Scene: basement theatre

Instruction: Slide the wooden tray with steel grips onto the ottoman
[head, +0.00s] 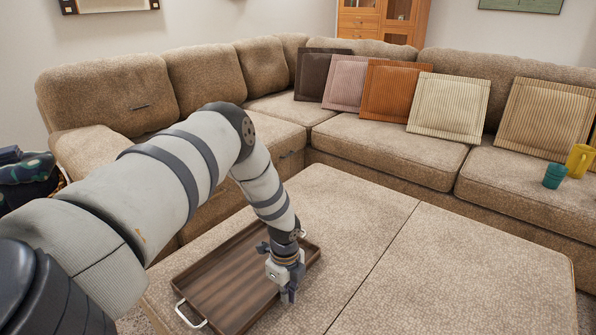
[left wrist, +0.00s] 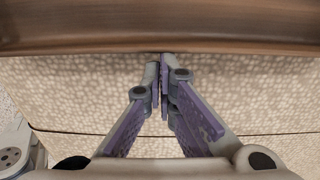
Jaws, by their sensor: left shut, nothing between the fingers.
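The dark wooden tray (head: 222,278) lies flat on the near left part of the beige ottoman (head: 345,215). One steel grip (head: 190,314) shows at its near left end; the opposite end is partly behind my arm. My left gripper (head: 288,297) points down at the tray's right long side, shut and empty. In the left wrist view, the fingertips (left wrist: 160,62) meet just by the tray's wall (left wrist: 160,32), over the ottoman cloth (left wrist: 250,95). I cannot tell whether they touch the wall. My right gripper is in neither view.
A beige corner sofa (head: 375,148) with several striped cushions (head: 448,106) wraps the ottoman's far side. A teal cup (head: 555,175) and a yellow mug (head: 580,160) stand at the right. The ottoman's right part is clear, with a seam across it.

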